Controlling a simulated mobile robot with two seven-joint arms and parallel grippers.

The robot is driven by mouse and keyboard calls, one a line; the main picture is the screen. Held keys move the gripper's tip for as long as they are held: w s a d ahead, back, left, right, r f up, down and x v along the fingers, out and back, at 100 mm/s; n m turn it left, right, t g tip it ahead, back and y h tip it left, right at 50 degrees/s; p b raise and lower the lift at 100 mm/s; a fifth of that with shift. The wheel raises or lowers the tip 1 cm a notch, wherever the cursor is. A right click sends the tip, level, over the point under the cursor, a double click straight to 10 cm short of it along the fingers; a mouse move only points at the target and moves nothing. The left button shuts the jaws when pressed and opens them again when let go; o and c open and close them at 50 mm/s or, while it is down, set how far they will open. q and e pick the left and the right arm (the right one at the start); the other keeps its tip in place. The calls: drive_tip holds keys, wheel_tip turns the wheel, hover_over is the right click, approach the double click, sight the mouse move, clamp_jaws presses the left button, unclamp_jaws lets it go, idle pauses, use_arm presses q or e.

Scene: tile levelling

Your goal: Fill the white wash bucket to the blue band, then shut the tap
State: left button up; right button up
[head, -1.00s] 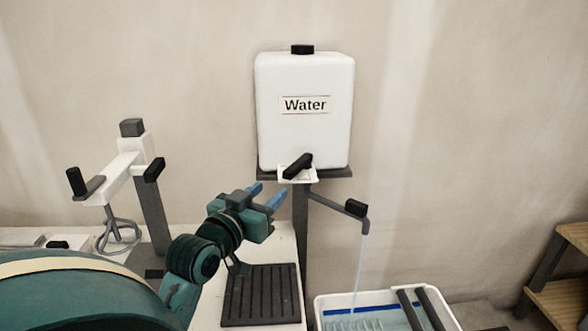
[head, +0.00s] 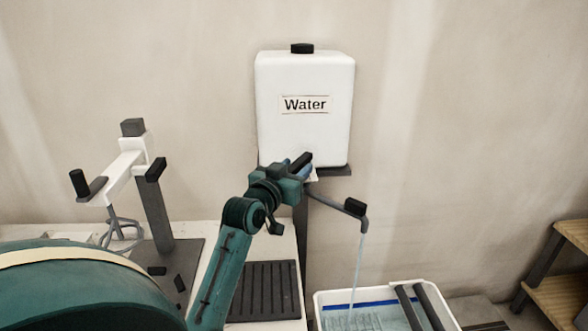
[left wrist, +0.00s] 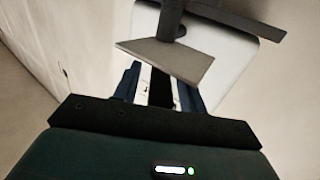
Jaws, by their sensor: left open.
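The white water tank (head: 305,125), labelled "Water", stands on a dark shelf against the wall. Its tap has a black lever (head: 300,161) and a grey pipe (head: 336,202) with a black-topped spout. A thin water stream (head: 359,262) runs from the spout into the white wash bucket (head: 318,303). The blue band (head: 375,303) shows on the bucket's inner back wall, with rippled water (head: 350,320) visible below it. My left gripper (head: 303,172) is open at the lever. In the left wrist view its blue fingers (left wrist: 160,92) stand either side of the black lever; contact is unclear.
A black ribbed mat (head: 264,291) lies on the white bench. A grey-and-white stand with black handles (head: 125,165) is at the left. Dark bars (head: 420,306) cross the bucket's right part. Wooden shelving (head: 562,270) stands far right.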

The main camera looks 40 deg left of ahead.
use_arm(q)
drive_tip(key=shift+c, duration=0.5)
clamp_jaws()
